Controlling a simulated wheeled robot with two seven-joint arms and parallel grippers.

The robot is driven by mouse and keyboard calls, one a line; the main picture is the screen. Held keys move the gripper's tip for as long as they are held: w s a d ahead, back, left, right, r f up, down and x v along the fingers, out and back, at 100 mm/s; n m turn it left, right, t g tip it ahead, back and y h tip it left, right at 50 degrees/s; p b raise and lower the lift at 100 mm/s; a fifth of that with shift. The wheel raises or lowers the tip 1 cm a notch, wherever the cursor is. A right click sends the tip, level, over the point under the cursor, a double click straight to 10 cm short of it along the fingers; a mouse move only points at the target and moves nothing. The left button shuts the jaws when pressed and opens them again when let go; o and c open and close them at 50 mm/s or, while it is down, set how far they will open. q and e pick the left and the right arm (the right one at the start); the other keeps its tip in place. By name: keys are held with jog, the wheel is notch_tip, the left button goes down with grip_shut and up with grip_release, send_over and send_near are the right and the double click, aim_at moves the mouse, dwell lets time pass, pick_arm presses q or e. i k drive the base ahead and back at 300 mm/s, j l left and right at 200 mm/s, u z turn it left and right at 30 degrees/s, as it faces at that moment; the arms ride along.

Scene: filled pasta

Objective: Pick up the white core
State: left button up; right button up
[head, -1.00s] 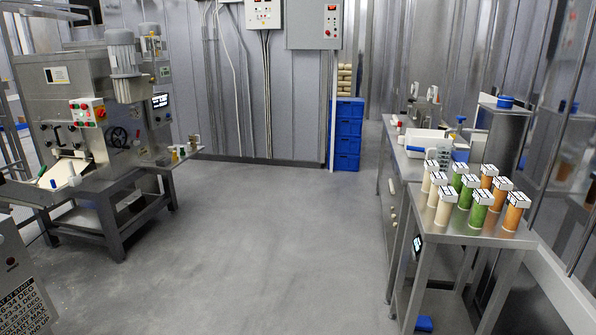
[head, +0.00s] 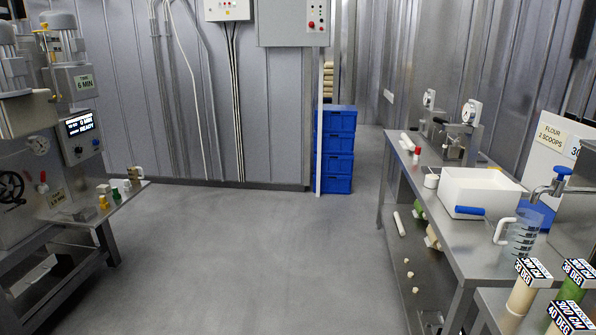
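I cannot tell for certain which thing is the white core. A short white cylinder (head: 432,181) stands on the right steel bench (head: 452,215), left of a white tub (head: 480,191). On the left machine's side shelf (head: 122,196), small pieces stand together, among them a white one with a green part (head: 116,188) and a yellow one (head: 103,202). A long cream roll (head: 399,224) and a green roll (head: 419,209) are mounted on the bench's front side, with several small cream knobs below. Neither of my grippers is in view.
Grey floor (head: 260,260) is clear between the machine (head: 30,170) and the bench. Stacked blue crates (head: 336,150) stand at the back wall. A clear jug (head: 521,234) is on the bench. Labelled tubes (head: 522,295) stand at the lower right.

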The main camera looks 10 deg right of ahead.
aim_at(405, 139)
jog(key=i+z, duration=0.25)
jog(key=i, duration=0.25)
jog(key=i+j+z, duration=0.2)
jog(key=i, duration=0.3)
jog(key=i+j+z, duration=0.25)
jog(key=i, duration=0.25)
jog(key=i+j+z, duration=0.2)
jog(key=i+j, duration=0.2)
jog(key=i+j+z, duration=0.55)
jog(key=i+j, duration=0.15)
jog(key=i+j+z, duration=0.45)
jog(key=i+j, duration=0.95)
jog(key=j, duration=0.1)
